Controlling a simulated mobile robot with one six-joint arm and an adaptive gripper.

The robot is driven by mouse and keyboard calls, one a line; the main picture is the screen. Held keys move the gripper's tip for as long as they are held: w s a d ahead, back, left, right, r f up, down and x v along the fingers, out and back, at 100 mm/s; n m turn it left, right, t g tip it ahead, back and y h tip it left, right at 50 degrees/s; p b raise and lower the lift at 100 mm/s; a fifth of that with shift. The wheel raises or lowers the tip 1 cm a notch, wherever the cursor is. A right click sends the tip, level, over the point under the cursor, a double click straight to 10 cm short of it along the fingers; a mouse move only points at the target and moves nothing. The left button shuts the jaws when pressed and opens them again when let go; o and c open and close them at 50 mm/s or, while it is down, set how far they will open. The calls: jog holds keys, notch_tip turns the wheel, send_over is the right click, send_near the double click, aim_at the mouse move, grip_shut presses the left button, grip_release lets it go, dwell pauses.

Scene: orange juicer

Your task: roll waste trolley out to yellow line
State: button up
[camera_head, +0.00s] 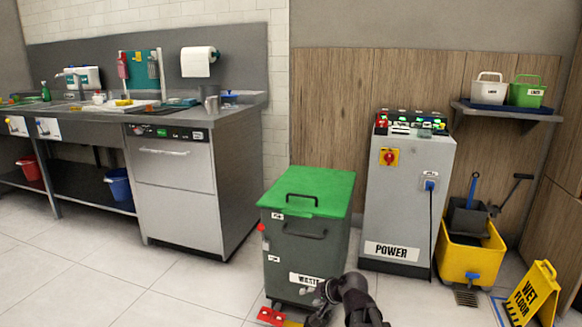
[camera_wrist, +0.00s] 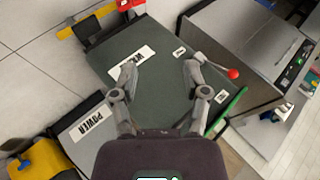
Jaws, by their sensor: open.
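The waste trolley (camera_head: 312,250), a dark grey-green bin with a shut green lid (camera_head: 310,190), stands upright on the floor between the dishwasher and the power cabinet. Its front has a black handle (camera_head: 304,231), a WASTE label and a red knob at the left edge. A red piece (camera_head: 270,316) and a yellow piece lie low at its base. My gripper (camera_head: 318,296) is in front of its lower right front. In the wrist view my gripper (camera_wrist: 160,68) is open and empty, its fingers spread before the trolley's front (camera_wrist: 155,95). I cannot identify a yellow floor line.
The dishwasher (camera_head: 178,185) and sink counter are on the left. The power cabinet (camera_head: 405,195) stands close on the right. Farther right are a yellow mop bucket (camera_head: 468,262) and a wet-floor sign (camera_head: 532,295). Tiled floor (camera_head: 150,290) at front left is clear.

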jog(key=s+d+r+n+g+h+p, duration=0.1)
jog(key=s+d+n+g+h+p, duration=0.45)
jog(key=s+d, duration=0.75)
notch_tip(320, 180, up, 38)
jog(key=s+a+m+g+p, duration=0.1)
jog(key=a+p, duration=0.1)
jog(key=p, duration=3.6)
jog(key=shift+s+h, duration=0.35)
jog(key=shift+h, duration=0.1)
